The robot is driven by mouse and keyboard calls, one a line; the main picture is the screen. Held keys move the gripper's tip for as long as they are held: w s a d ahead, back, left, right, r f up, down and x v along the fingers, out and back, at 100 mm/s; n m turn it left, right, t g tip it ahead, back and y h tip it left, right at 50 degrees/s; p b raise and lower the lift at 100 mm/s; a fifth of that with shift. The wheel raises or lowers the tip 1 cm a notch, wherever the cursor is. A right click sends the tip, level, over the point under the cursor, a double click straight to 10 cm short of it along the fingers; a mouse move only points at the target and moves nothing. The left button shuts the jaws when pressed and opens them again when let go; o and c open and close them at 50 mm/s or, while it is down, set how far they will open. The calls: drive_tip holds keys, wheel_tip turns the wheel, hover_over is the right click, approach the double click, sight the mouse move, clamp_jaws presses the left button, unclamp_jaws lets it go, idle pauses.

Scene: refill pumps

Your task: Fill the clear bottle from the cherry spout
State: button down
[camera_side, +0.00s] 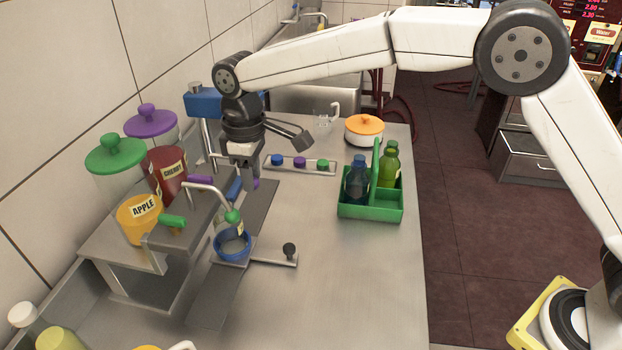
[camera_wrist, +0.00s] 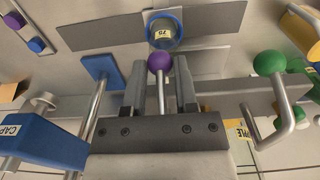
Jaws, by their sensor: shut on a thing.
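The clear bottle (camera_side: 228,232) stands upright in a blue ring holder; it also shows in the wrist view (camera_wrist: 166,32) with a yellow label. The red cherry container (camera_side: 163,172) has a purple lid. The purple ball (camera_wrist: 160,62) on a thin rod of the cherry station sits between my fingertips in the wrist view; a bit of it shows in the side view (camera_side: 256,183). My gripper (camera_wrist: 160,70) is shut on this ball. In the side view my gripper (camera_side: 242,180) points down behind the green-balled apple spout (camera_side: 205,187). I cannot tell whether liquid is in the bottle.
The yellow apple container (camera_side: 140,220) stands in front of the cherry one. A green caddy (camera_side: 370,212) with blue and green bottles is to the right. Several caps lie on a rail (camera_side: 318,170). A pot (camera_side: 364,136) stands behind. The counter's front right is clear.

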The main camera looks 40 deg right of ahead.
drive_tip(key=shift+f, duration=1.95)
drive_tip(key=shift+s+f, duration=0.1)
idle(5.0)
drive_tip(key=shift+r, duration=2.15)
drive_tip(key=shift+c, duration=1.6)
unclamp_jaws()
drive_tip(key=shift+r, duration=0.15)
